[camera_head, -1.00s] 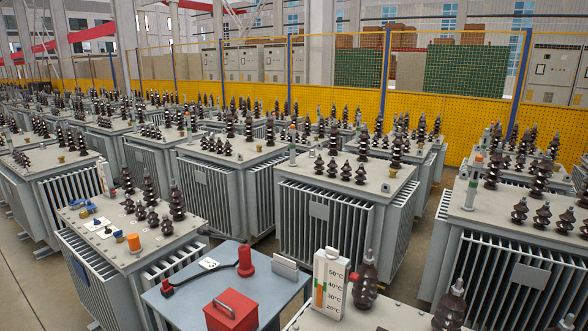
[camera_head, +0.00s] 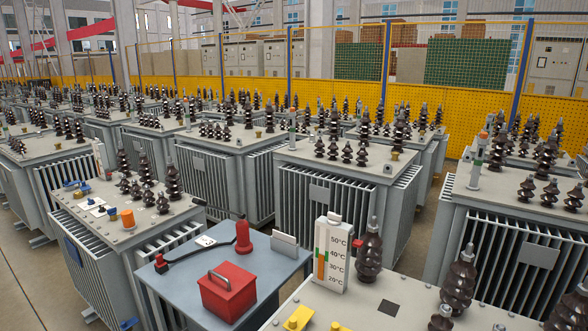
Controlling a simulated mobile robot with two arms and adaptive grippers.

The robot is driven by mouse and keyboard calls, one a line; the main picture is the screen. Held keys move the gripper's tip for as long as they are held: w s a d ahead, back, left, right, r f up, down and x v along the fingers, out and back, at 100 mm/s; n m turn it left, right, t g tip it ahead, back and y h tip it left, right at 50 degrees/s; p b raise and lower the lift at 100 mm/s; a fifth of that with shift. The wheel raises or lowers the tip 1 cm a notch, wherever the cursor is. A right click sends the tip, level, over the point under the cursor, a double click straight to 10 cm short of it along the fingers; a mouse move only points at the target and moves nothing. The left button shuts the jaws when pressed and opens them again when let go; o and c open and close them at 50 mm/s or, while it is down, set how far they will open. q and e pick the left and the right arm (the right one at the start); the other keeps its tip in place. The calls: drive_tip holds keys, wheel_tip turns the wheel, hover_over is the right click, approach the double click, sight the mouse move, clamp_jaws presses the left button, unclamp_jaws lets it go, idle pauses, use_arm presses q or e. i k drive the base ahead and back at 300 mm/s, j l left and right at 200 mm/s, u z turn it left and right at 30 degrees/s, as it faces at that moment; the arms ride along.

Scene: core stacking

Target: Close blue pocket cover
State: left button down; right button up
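A dark blue flat panel (camera_head: 77,256) is on the left side face of the near-left transformer (camera_head: 165,212). I cannot tell whether it is the pocket cover, or whether it is open or shut. A small blue part (camera_head: 75,185) lies on top of the same transformer, near its back left corner. A small blue piece (camera_head: 128,324) shows at the bottom edge, below the transformer and left of the table; I cannot tell what it is. Neither of my grippers is in view.
A grey-blue table (camera_head: 188,299) holds a red toolbox (camera_head: 228,291), a red handheld device (camera_head: 243,236) and a card holder. The near-right transformer top (camera_head: 330,300) carries a temperature gauge (camera_head: 331,256) and yellow parts (camera_head: 298,318). Bare floor (camera_head: 25,275) lies at left.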

sight(85, 186)
drive_tip(key=u, duration=1.25)
drive_tip(key=i+j+u, duration=0.25)
drive_tip(key=i, duration=0.25)
drive_tip(key=i+u, duration=0.3)
drive_tip(key=i, duration=0.15)
drive_tip(key=i+z, duration=0.1)
drive_tip(key=i, duration=0.5)
drive_tip(key=i+j+z, duration=0.1)
drive_tip(key=i, duration=0.45)
drive_tip(key=i+j, duration=0.2)
drive_tip(key=i, duration=0.35)
drive_tip(key=z, duration=0.05)
